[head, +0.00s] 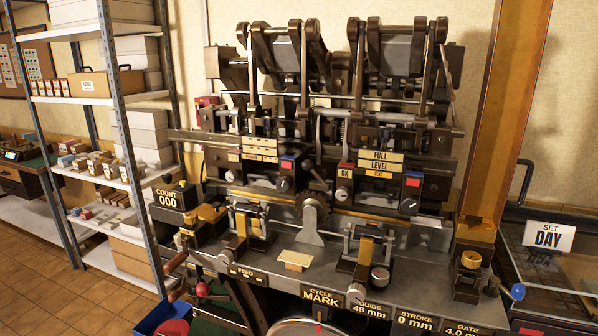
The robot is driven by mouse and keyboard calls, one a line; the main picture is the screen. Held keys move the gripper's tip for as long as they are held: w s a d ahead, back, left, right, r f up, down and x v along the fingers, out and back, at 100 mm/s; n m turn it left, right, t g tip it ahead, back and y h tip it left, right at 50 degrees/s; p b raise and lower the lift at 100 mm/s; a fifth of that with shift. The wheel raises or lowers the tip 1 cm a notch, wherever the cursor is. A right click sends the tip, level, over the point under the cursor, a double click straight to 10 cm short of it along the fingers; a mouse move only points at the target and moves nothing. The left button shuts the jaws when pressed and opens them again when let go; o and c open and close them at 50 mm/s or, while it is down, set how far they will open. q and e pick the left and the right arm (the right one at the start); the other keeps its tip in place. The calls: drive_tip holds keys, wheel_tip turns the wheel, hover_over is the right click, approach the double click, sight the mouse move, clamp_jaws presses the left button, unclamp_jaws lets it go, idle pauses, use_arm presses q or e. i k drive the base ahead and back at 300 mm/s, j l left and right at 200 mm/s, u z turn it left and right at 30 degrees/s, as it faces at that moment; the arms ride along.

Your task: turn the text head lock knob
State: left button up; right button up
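The press (330,130) fills the middle of the head view, with two heads side by side. The right head carries yellow plates reading FULL, LEVEL and TEXT (379,174). A round black knob with a pale pointer mark (409,206) sits at its lower right, below a red patch. A silver-and-red knob (343,192) sits at its left, under an OK plate. I cannot tell which of these is the lock knob. The left head has a similar black knob (283,185) and a red-topped knob (231,175). Neither of my grippers is in view.
The press bed (400,285) has label plates along its front edge, including CYCLE MARK (322,296). A counter reads 000 (167,199). Metal shelving with boxes (120,120) stands at left.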

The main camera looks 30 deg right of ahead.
sight(409, 204)
drive_tip(key=z, duration=1.4)
